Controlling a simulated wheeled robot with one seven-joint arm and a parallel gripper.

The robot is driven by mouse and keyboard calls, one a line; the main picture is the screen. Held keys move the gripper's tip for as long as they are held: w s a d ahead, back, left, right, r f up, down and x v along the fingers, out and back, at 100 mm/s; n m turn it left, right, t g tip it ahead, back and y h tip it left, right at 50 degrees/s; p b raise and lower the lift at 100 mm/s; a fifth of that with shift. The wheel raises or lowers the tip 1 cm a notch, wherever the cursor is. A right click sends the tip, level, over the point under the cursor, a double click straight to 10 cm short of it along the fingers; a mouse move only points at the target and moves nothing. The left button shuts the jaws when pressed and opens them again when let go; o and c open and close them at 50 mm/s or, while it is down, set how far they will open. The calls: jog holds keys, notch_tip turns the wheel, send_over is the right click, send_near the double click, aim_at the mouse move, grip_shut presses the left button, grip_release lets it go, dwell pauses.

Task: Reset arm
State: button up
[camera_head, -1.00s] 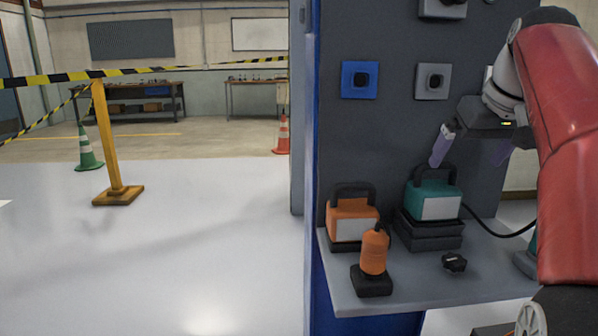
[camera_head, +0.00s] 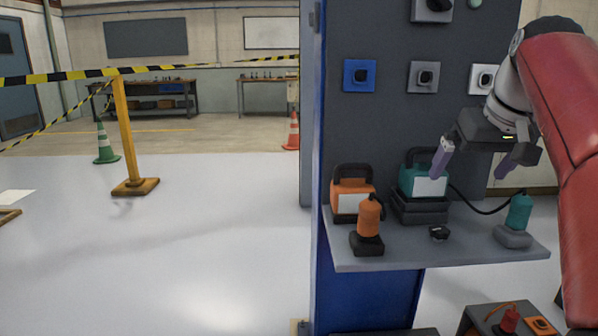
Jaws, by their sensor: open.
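My gripper (camera_head: 472,168) is at the right, in front of the grey panel and above the shelf. Its two purple fingers are spread wide apart with nothing between them. My red arm comes in from the right edge. The left finger overlaps the teal box with a handle (camera_head: 424,182) in the picture; I cannot tell whether they touch. The teal box sits on a dark base on the shelf.
A lower surface (camera_head: 480,315) holds red and orange items. Open floor (camera_head: 200,240) lies left, with a yellow barrier post (camera_head: 126,130).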

jog(key=s+a+f, duration=0.6)
jog(key=s+f, duration=0.3)
jog(key=f, duration=0.4)
jog(key=s+a+f, duration=0.7)
jog(key=s+f, duration=0.3)
jog(key=f, duration=0.3)
jog(key=shift+s+f, duration=0.15)
jog(key=shift+f, duration=0.1)
